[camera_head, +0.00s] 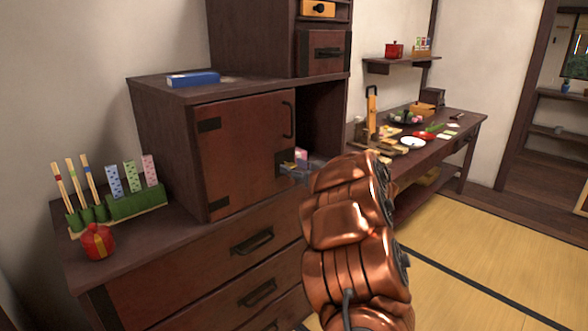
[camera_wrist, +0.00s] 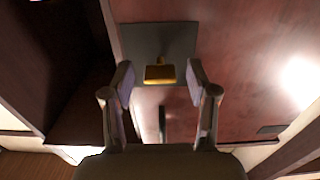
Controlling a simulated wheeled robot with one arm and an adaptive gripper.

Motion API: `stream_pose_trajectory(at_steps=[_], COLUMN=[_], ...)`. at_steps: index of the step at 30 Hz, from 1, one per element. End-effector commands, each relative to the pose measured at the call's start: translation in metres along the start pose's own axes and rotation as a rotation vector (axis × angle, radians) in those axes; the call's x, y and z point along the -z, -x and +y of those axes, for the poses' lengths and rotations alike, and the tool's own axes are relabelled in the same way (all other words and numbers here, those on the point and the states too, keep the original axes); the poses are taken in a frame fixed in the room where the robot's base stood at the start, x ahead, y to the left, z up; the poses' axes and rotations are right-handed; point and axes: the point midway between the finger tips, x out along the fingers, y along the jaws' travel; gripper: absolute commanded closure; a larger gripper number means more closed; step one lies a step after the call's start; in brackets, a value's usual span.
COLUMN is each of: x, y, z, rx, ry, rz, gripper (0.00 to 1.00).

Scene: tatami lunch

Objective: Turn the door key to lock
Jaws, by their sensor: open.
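The gold door key (camera_wrist: 159,73) sits on a dark square plate (camera_wrist: 160,36) on the reddish-brown door in the wrist view. My gripper (camera_wrist: 160,82) is open, with one finger on each side of the key. A gap shows between each finger and the key, and I cannot tell how deep the fingers reach. In the head view the cabinet door (camera_head: 240,140) has dark metal corner plates and a curved dark handle (camera_head: 288,120).
A dark open recess (camera_head: 325,115) lies right of the door. A blue box (camera_head: 193,79) lies on the cabinet top. A green holder (camera_head: 136,203) with sticks and a red pouch (camera_head: 98,242) stand at left. A side table (camera_head: 440,145) with food stands behind; tatami (camera_head: 470,245) is clear.

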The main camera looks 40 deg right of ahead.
Motion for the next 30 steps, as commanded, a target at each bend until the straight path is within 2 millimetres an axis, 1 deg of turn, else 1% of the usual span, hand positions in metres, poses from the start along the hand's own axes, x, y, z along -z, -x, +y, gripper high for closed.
stream_pose_trajectory(at_steps=[7,8,24,30], x=[0.0003,0.0003,0.0003,0.0001], y=[-0.001,-0.001,-0.0008,-0.0007], z=[-0.0001,-0.0001,0.0,0.0001], rx=[0.0,0.0,0.0,0.0], ry=[0.0,0.0,0.0,0.009], rz=[0.001,0.001,0.001,0.001], gripper=[0.42,0.44,1.0,1.0])
